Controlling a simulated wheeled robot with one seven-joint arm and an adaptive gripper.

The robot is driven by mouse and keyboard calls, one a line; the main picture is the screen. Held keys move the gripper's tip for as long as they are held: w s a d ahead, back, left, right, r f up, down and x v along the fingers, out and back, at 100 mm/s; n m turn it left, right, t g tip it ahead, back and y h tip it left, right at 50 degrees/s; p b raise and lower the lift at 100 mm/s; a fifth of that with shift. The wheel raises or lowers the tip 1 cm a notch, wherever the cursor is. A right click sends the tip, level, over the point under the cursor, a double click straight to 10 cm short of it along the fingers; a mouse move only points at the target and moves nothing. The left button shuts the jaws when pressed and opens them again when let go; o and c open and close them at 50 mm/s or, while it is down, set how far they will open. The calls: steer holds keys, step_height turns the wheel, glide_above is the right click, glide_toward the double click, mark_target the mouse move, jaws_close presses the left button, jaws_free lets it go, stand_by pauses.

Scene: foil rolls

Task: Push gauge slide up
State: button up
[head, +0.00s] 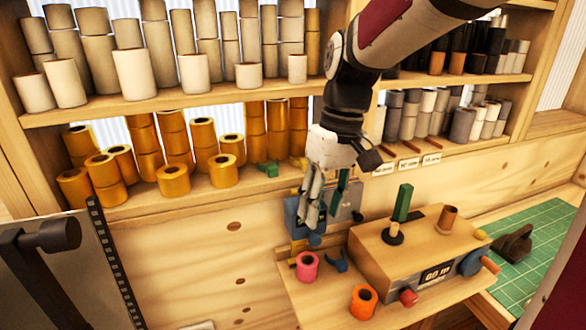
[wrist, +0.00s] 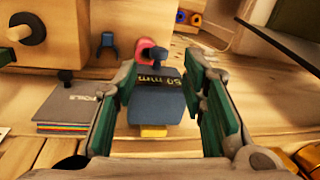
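The gauge slide looks like a blue block (wrist: 155,108) with a dark "50 mm" label and a yellow tab (wrist: 154,131) on its near edge, in the wrist view. In the head view a blue gauge part (head: 292,216) shows against the wooden back panel, partly hidden by my gripper (head: 322,210). My gripper, seen in the wrist view (wrist: 160,72), is open. Its green-padded fingers stand on either side of the blue block, with gaps visible between pads and block. I cannot tell its height relative to the block.
A pink roll (head: 307,266), a blue hook (head: 335,261) and an orange roll (head: 363,301) stand on the bench. A wooden machine (head: 384,262) with a green post stands at right. A grey foil booklet (wrist: 80,105) lies close to my left finger. Shelves of rolls rise behind.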

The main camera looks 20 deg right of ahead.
step_height(320, 180, up, 6)
steer(key=d, duration=0.1)
steer(key=shift+r, duration=0.25)
steer(key=shift+w, duration=0.1)
steer(key=s+a+f+m+t+h, duration=0.1)
steer(key=s+t, duration=0.4)
steer(key=s, duration=0.7)
steer(key=shift+s+a+f+m+t+h, duration=0.25)
steer(key=shift+a+f+m+t+h, duration=0.15)
steer(key=shift+a+f+m, duration=0.15)
